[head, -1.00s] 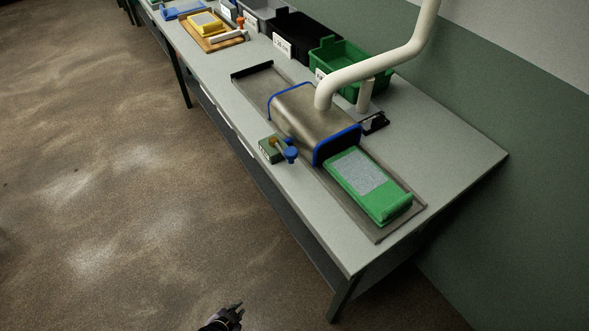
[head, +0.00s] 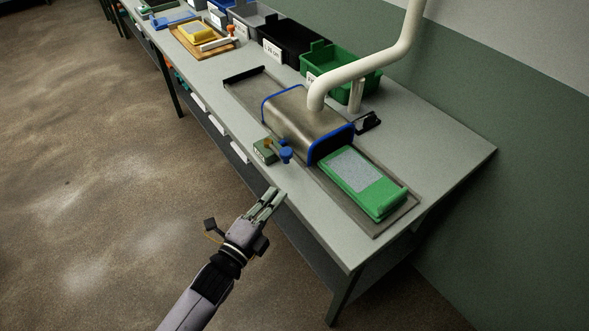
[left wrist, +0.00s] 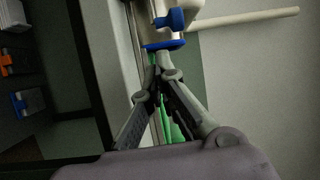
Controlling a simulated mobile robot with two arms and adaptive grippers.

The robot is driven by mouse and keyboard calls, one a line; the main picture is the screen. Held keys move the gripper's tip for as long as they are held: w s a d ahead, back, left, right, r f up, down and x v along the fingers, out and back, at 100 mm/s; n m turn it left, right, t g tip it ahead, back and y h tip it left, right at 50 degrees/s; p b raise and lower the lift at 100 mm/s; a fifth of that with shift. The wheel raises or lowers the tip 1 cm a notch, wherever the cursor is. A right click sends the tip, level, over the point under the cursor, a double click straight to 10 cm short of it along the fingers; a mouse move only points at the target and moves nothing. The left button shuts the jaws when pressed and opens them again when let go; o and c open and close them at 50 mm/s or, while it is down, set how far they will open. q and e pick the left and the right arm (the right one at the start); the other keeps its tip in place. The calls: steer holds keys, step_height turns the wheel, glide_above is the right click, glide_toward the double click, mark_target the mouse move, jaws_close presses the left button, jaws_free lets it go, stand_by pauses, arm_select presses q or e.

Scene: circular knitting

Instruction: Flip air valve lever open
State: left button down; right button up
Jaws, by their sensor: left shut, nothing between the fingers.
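The air valve is a small green block (head: 265,151) with a brass fitting and a blue lever (head: 285,155), on the front part of the table beside the metal hood. My left gripper (head: 274,194) is shut and empty at the table's front edge, a short way in front of the valve and apart from it. In the left wrist view the blue lever (left wrist: 171,19) shows at the top, beyond the closed fingers (left wrist: 158,72). The green block is hard to make out there. My right gripper is not in view.
The metal hood (head: 300,120) with blue edges and a white pipe (head: 365,66) stands behind the valve. A green tray-like board (head: 385,203) lies to its right. Bins (head: 341,63) line the table's back. The tabletop front right of the valve is clear.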

arm_select(q)
steer(key=shift+w, duration=0.1)
steer(key=p+x, duration=0.2)
steer(key=x, duration=0.8)
steer(key=shift+f, duration=0.1)
steer(key=shift+a, duration=0.1)
